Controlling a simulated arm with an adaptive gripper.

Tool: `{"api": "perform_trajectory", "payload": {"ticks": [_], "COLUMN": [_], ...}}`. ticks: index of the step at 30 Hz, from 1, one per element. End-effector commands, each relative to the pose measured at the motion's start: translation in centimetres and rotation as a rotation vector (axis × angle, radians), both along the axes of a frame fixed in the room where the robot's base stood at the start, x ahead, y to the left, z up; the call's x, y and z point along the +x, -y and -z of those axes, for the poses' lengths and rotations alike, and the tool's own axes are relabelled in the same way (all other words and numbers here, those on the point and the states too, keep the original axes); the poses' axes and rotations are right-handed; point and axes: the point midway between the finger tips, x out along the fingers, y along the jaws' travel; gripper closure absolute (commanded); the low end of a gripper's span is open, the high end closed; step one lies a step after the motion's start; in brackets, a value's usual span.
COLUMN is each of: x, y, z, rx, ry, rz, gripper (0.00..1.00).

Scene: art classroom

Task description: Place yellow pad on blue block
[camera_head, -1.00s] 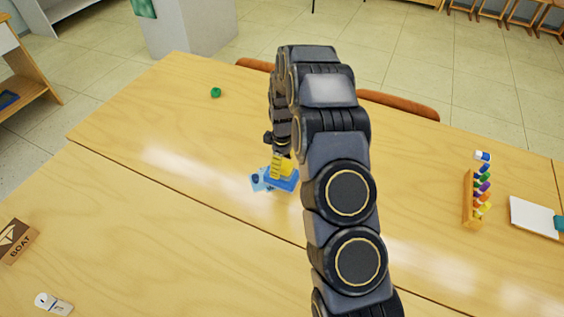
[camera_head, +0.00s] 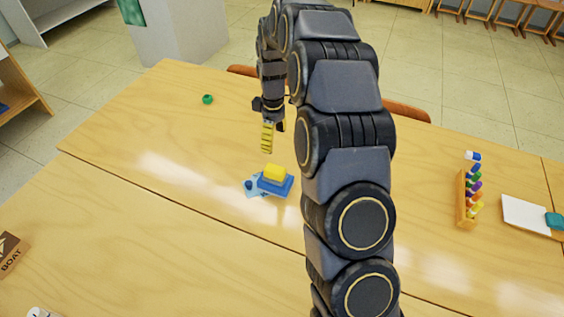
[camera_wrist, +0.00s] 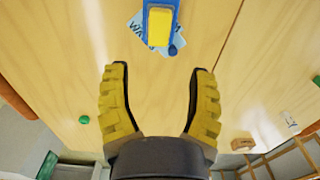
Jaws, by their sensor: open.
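The yellow pad (camera_head: 275,172) rests on top of the blue block (camera_head: 281,187) near the middle of the table. Both also show in the wrist view, with the yellow pad (camera_wrist: 159,28) lying on the blue block (camera_wrist: 148,7). My gripper (camera_head: 273,138) is above and behind them, apart from the pad. In the wrist view my gripper (camera_wrist: 160,75) has its two yellow ribbed fingers spread wide, with nothing between them.
A light blue printed card (camera_head: 252,182) lies partly under the block, with a small dark blue piece (camera_head: 249,185) on it. A green object (camera_head: 207,99) lies far left. A wooden rack of colored pieces (camera_head: 464,200) and a white pad (camera_head: 525,214) are at right. The table around the block is clear.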

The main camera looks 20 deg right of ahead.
Motion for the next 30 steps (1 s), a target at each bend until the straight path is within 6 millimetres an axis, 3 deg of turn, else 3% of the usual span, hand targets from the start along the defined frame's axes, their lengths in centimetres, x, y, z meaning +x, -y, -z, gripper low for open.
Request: {"api": "perform_trajectory", "payload": {"ticks": [5, 8, 11, 15, 21, 27, 30], "x": [-0.5, -2.2, -5.3, -11.1, -20.1, -28.7, -31.5], "y": [-0.4, -1.5, -3.2, -5.2, -7.1, -7.9, -7.9], "z": [-1.0, -2.9, -5.7, -9.1, -12.0, -12.9, -12.8], "rx": [0.003, 0.010, 0.017, 0.016, -0.005, -0.040, -0.054], "ry": [0.000, -0.004, -0.015, -0.048, -0.086, -0.114, -0.117], "rz": [0.013, 0.053, 0.123, 0.247, 0.440, 0.636, 0.715], "gripper": [0.43, 0.43, 0.43, 0.43, 0.43, 0.43, 0.43]}}
